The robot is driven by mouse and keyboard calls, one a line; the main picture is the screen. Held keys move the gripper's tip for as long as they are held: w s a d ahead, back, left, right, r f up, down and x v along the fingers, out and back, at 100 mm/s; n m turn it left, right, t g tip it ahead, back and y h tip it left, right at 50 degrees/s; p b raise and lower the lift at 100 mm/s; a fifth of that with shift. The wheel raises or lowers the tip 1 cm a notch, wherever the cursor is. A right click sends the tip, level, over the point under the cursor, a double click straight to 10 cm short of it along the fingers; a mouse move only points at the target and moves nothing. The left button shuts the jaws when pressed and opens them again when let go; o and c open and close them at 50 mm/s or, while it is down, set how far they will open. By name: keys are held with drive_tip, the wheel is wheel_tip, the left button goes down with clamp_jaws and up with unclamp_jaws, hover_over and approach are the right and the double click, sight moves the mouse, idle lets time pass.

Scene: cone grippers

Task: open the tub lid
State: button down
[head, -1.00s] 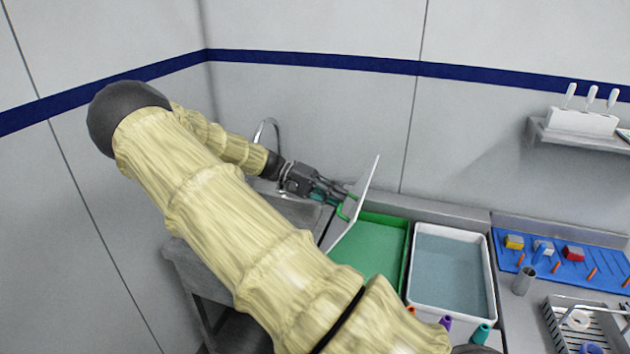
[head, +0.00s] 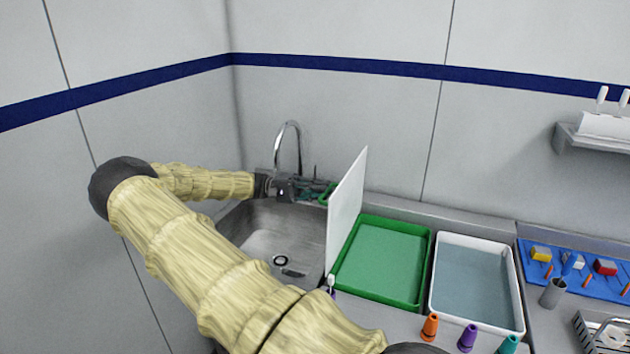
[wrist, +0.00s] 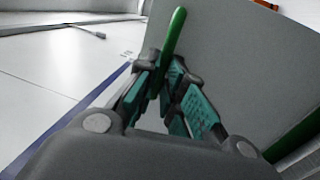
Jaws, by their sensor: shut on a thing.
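The green tub (head: 384,262) stands on the counter with its inside open to view. Its white lid (head: 346,212) stands nearly upright along the tub's left edge. My gripper (head: 318,193) is at the lid's left side, away from the tub. In the wrist view my gripper (wrist: 165,85) has its teal finger pads closed around the green handle (wrist: 173,38), with the grey face of the lid (wrist: 240,75) behind it. The handle shows only in part in the head view.
A sink (head: 270,240) with a tall tap (head: 288,145) lies left of the lid, under my arm. A white tub of bluish liquid (head: 475,285) is right of the green tub. Orange (head: 430,326), purple (head: 467,338) and teal cones stand in front.

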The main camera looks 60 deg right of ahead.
drive_tip(key=shift+a+f, duration=0.1)
drive_tip(key=shift+f, duration=0.2)
drive_tip(key=c, duration=1.5)
unclamp_jaws()
drive_tip(key=shift+r, duration=0.15)
drive_tip(key=shift+w, duration=0.1)
drive_tip(key=w, duration=0.4)
drive_tip(key=w+f, duration=0.1)
drive_tip(key=w, duration=0.2)
drive_tip(key=w+a+f, duration=0.1)
drive_tip(key=w, duration=0.3)
drive_tip(key=shift+w, duration=0.35)
